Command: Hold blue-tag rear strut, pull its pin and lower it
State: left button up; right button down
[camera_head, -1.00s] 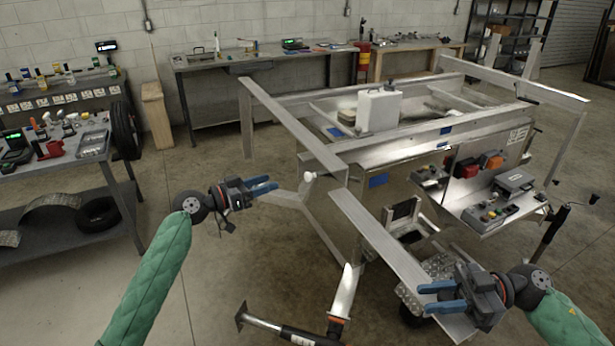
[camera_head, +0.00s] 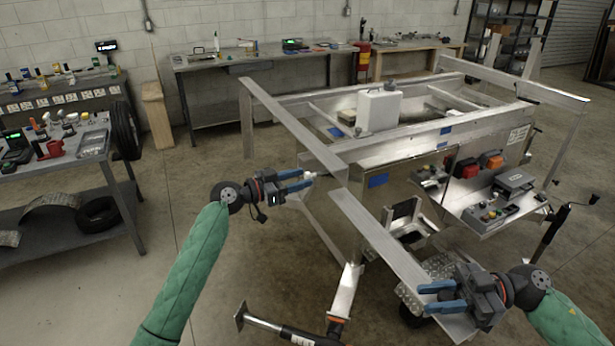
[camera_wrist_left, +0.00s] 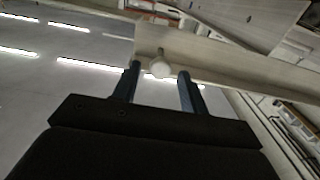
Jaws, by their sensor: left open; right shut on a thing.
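The rear strut is a long flat aluminium bar (camera_head: 378,238) that slopes down from the trailer's rear corner toward my right gripper. My right gripper (camera_head: 428,298) is shut on its lower end. The pin's pale round knob (camera_head: 311,177) is at the upper joint, partly hidden by my left fingers. My left gripper (camera_head: 302,181) is open with blue fingers around the knob. In the left wrist view the white knob (camera_wrist_left: 160,68) sits between the open fingertips (camera_wrist_left: 158,74), apart from both. A blue tag (camera_head: 378,181) is on the trailer panel beside the joint.
The trailer frame (camera_head: 290,125) fills the middle. A white canister (camera_head: 379,110) stands on it. A side shelf with control boxes (camera_head: 490,212) is at right. A tow jack (camera_head: 270,325) lies low in front. Floor is clear left of the trailer.

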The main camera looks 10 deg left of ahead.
aim_at(306, 176)
pick_arm(q)
jog(key=shift+x, duration=1.55)
grip_shut()
